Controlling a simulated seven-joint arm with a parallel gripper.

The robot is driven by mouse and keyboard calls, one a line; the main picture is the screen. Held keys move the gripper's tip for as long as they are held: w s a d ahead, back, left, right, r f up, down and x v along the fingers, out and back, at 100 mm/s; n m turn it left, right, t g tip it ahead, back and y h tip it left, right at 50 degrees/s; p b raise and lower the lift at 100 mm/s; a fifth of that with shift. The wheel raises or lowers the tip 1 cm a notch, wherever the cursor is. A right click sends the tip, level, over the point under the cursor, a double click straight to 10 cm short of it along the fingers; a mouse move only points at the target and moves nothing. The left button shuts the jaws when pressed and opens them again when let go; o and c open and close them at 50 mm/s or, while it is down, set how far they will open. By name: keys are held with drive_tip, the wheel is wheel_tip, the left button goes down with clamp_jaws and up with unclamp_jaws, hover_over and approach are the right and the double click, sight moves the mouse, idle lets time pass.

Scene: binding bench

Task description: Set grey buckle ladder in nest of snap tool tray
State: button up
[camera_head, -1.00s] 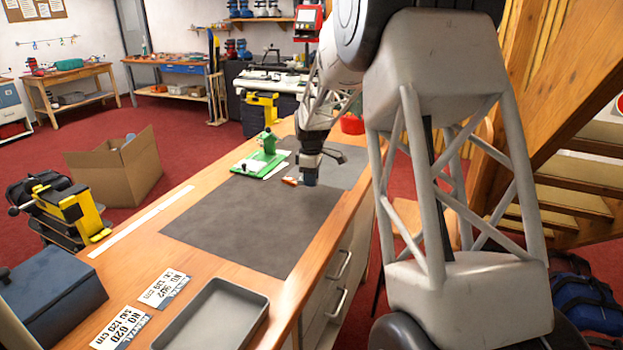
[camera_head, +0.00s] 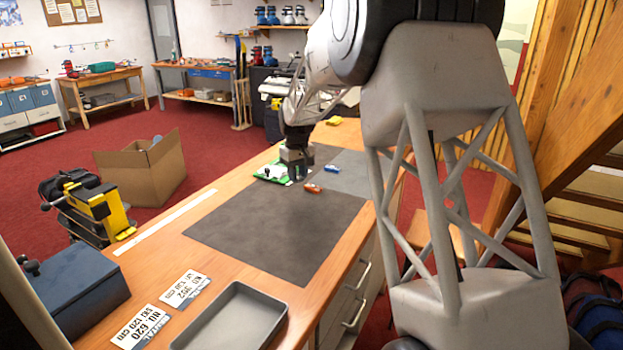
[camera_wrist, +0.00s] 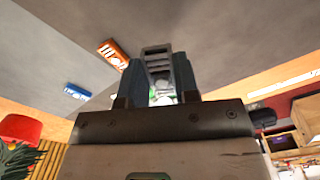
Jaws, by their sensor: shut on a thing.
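My gripper (camera_head: 297,178) is shut on the grey buckle ladder (camera_wrist: 156,55), a slotted piece held between the two fingers in the wrist view. In the head view my gripper is at the green snap tool tray (camera_head: 268,174) and hides part of it. The ladder cannot be made out there, and the nest is hidden. A bit of green and white shows between the fingers in the wrist view. I cannot tell whether the ladder touches the tray.
An orange buckle piece (camera_head: 312,187) and a blue one (camera_head: 332,169) lie on the mat, right of my gripper. The dark mat (camera_head: 270,230) is otherwise clear. An empty grey tray (camera_head: 240,315) and printed cards (camera_head: 185,290) lie at the near end.

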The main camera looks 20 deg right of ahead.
drive_tip(key=shift+w+a+r+m, duration=0.55)
drive_tip(key=shift+a+r+m, duration=0.35)
drive_tip(key=shift+a+m, duration=1.2)
drive_tip(key=n, duration=1)
hover_over(278, 172)
drive_tip(key=shift+w+f, duration=0.2)
drive_tip(key=shift+f, duration=0.25)
drive_tip(key=shift+f, duration=0.15)
drive_tip(key=shift+f, duration=3.05)
drive_tip(key=shift+f, duration=0.65)
drive_tip(key=o, duration=1)
